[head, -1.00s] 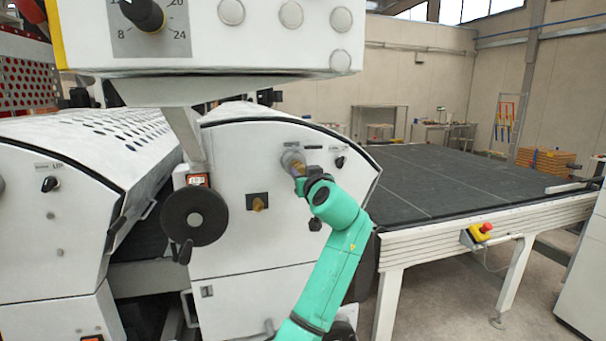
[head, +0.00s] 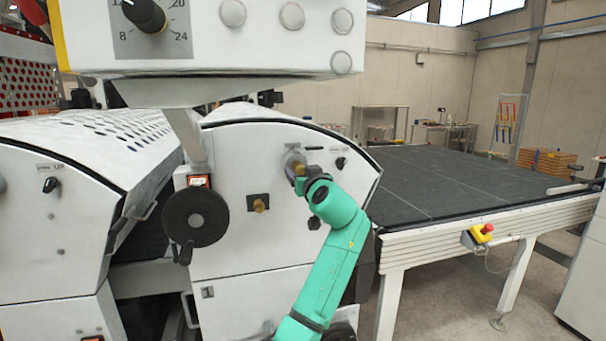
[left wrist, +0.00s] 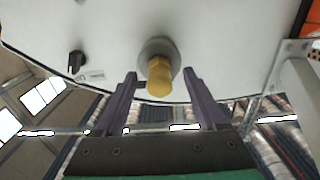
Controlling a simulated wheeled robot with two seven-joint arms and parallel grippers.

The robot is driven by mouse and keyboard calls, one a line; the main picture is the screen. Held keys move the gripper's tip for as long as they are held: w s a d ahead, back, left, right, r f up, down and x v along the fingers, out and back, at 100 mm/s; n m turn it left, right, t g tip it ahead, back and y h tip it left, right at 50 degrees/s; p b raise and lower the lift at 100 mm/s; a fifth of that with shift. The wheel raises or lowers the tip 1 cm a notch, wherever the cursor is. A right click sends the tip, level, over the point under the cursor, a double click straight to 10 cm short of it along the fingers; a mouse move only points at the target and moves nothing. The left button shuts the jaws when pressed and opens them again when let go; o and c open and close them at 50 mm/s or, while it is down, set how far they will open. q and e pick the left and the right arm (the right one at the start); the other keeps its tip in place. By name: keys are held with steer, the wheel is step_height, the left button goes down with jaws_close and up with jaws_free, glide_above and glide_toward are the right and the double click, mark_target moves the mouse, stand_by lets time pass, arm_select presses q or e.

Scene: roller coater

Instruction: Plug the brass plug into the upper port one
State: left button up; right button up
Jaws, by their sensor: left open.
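The brass plug (head: 299,170) sits at the round grey upper port (head: 292,157) on the white machine's end panel. In the left wrist view the brass plug (left wrist: 159,78) sticks straight out of the grey port ring (left wrist: 158,49). How deep it is seated cannot be told. My left gripper (head: 304,180) is at the plug, at the end of the green arm. In the left wrist view its two dark fingers (left wrist: 160,76) are open, one on each side of the plug, with gaps between. My right gripper is not in view.
A second brass fitting (head: 260,204) sits on a dark square plate lower left of the port. A black handwheel (head: 195,217) stands out left of it. A small black knob (head: 341,163) is right of the port. The control box (head: 215,40) overhangs above.

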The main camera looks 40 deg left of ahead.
arm_select(q)
steer(key=shift+s+d+f, duration=0.1)
steer(key=shift+d, duration=0.1)
steer(key=b+v, duration=0.5)
steer(key=v, duration=0.9)
steer(key=shift+r+b, duration=0.2)
steer(key=shift+b, duration=0.15)
